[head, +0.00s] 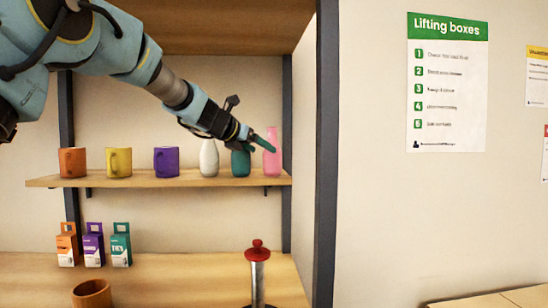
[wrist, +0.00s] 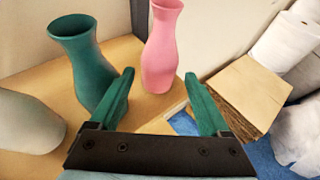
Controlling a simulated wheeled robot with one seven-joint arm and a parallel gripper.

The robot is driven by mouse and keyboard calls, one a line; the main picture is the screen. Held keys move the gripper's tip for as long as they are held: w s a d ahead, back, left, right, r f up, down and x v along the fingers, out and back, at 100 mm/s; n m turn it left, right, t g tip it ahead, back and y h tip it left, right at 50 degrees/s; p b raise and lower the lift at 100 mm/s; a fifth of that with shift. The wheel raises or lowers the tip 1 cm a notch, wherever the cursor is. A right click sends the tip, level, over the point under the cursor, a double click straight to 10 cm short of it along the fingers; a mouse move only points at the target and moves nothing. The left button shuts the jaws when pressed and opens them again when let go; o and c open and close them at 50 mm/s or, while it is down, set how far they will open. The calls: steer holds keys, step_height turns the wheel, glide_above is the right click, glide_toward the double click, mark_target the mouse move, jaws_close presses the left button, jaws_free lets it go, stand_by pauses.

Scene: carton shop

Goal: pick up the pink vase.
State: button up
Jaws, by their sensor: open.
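The pink vase (head: 271,155) stands upright at the right end of the upper wooden shelf. In the wrist view the pink vase (wrist: 160,50) stands ahead of my gripper, between the lines of its two fingers but beyond their tips. My gripper (head: 256,142) reaches in from the upper left in the head view. In the wrist view my gripper (wrist: 158,82) has its green fingers spread, with nothing between them. A teal vase (wrist: 88,62) stands close beside the left finger; in the head view the teal vase (head: 241,163) is partly hidden by the gripper.
A white vase (head: 209,158) stands left of the teal one, then purple (head: 166,161), yellow (head: 118,162) and orange (head: 72,162) mugs. The shelf (head: 150,181) ends just right of the pink vase, near a dark post (head: 326,150). Small boxes (head: 93,243) stand below.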

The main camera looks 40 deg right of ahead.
mark_target(267, 152)
steer(key=p+x, duration=0.2)
steer(key=x, duration=0.5)
steer(key=shift+r, duration=0.1)
steer(key=shift+w+d+f+p, duration=0.1)
steer(key=shift+d+f+p, duration=0.2)
steer(key=shift+d, duration=0.05)
steer(key=c, duration=1.2)
steer(key=shift+r, duration=0.1)
steer(key=shift+c, duration=0.2)
